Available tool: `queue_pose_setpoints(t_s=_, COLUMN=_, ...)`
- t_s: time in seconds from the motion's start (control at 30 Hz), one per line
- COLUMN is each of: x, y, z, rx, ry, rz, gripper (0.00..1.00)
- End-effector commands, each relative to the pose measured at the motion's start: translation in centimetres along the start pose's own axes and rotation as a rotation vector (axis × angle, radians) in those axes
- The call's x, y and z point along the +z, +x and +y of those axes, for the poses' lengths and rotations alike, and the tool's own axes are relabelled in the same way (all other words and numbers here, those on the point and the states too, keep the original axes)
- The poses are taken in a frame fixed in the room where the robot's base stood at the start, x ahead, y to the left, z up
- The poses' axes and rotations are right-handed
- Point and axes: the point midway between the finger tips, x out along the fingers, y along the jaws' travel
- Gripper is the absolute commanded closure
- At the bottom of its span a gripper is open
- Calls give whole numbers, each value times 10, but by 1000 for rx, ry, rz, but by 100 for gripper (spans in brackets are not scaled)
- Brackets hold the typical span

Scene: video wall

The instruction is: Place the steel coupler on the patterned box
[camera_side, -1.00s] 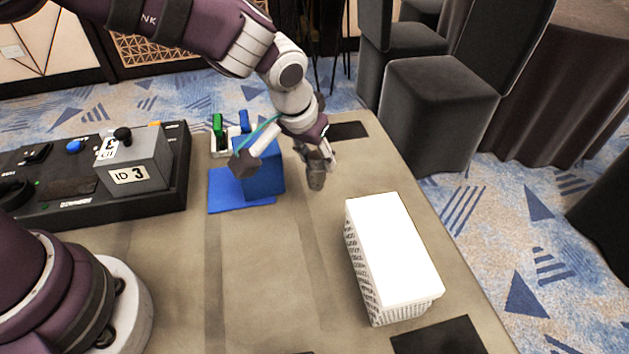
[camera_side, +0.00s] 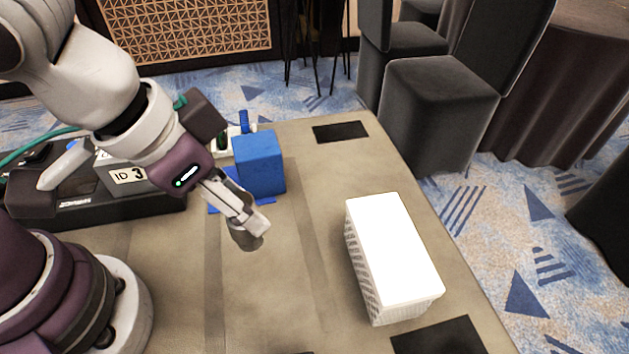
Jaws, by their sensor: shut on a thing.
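The steel coupler (camera_side: 245,239) is a small grey metal cylinder held at the tips of my gripper (camera_side: 250,222). My gripper is shut on it, and its fingers hide the upper part. The coupler appears to hang above the table, in front of the blue box and left of the white-topped box. The patterned box (camera_side: 364,274) is a long box with a plain white top and patterned white-and-grey sides, on the right of the table. Its top is bare. My gripper is apart from it.
A blue box (camera_side: 260,163) stands on a blue mat (camera_side: 266,203) behind my gripper. A black console (camera_side: 100,205) with a grey ID 3 box (camera_side: 128,176) is at the left. Black flat pads lie at the back (camera_side: 340,131) and front right (camera_side: 440,338). The middle table (camera_side: 290,270) is clear.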

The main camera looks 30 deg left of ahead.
Motion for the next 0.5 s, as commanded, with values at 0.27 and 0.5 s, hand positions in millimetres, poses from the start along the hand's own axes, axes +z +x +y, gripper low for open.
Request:
queue_pose_setpoints(t_s=0.27, x=-50, y=23, z=31, rx=7, ry=25, rz=-4, gripper=100)
queue_pose_setpoints(t_s=0.5, x=-101, y=51, z=56, rx=7, ry=24, rz=-3, gripper=100)
